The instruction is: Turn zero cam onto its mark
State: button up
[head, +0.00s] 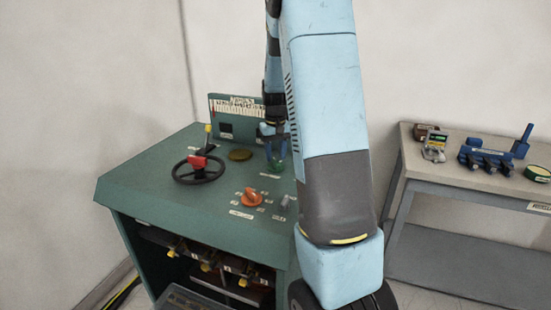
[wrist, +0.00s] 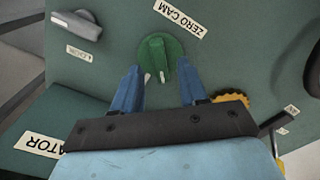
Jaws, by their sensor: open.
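The zero cam is a green round knob with a raised grip bar (wrist: 158,57) in the wrist view, beside a white "ZERO CAM" label (wrist: 181,17). A short white line shows on the knob, and another pale mark lies near its lower left edge. My gripper (wrist: 160,80) is open, with one blue finger on each side of the knob's lower part. I cannot tell whether the fingers touch it. In the head view my gripper (head: 276,150) points down over the green knob (head: 274,166), which is partly hidden by the fingers.
An orange knob (head: 252,197) and a grey lever (head: 284,202) sit nearer on the green console (head: 150,184). A black handwheel with a red part (head: 198,168) is at the left. An upright scale panel (head: 234,107) stands behind. A side table (head: 465,181) holds tools at the right.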

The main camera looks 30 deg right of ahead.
jog(key=shift+f, duration=1)
jog(key=shift+c, duration=0.3)
grip_shut()
